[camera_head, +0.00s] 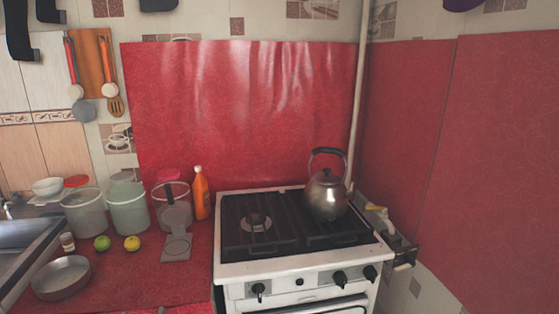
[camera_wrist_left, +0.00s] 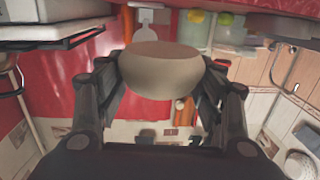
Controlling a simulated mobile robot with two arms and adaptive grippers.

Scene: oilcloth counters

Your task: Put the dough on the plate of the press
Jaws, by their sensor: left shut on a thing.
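In the left wrist view, my left gripper (camera_wrist_left: 161,78) is shut on the dough (camera_wrist_left: 160,70), a smooth beige rounded lump with a flat face, one finger on each side. The dough is held up off the counter. The press (camera_head: 177,247) is grey and stands open on the red counter left of the stove in the head view, its flat plate in front and its round lid raised behind. A pale grey part, likely the press, shows beyond the dough in the left wrist view (camera_wrist_left: 149,16). My right gripper is not in view.
The stove (camera_head: 300,270) with a kettle (camera_head: 328,195) stands right of the press. An orange bottle (camera_head: 201,193) and several canisters are behind it. A green fruit (camera_head: 102,243), a yellow fruit (camera_head: 132,243) and a pan (camera_head: 62,278) lie left. Counter in front of the press is clear.

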